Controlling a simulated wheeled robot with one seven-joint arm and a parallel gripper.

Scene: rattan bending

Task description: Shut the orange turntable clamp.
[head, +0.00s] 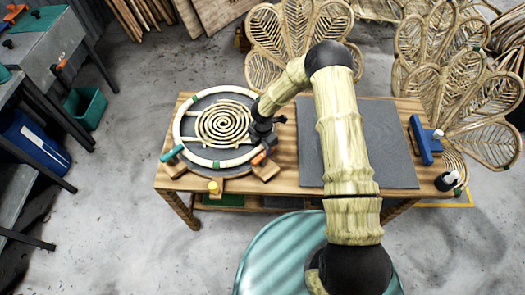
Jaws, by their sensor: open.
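The turntable (222,167) is a dark round plate on the left of the wooden table, carrying a pale rattan ring (181,119) and a rattan spiral (222,124). The orange turntable clamp (259,158) is at its lower right edge, on a wooden block. Its small size leaves unclear whether its handle is up or down. My gripper (267,139) is open, just above the orange clamp in the picture, over the ring's right side. My gripper and wrist hide part of the ring there. I cannot tell whether it touches anything.
A teal clamp (172,153) is at the turntable's lower left, and a yellow knob (213,186) at the front. A grey mat (395,165) lies under my arm. A blue tool (424,140) and rattan peacock-tail chair backs (300,35) stand right and behind.

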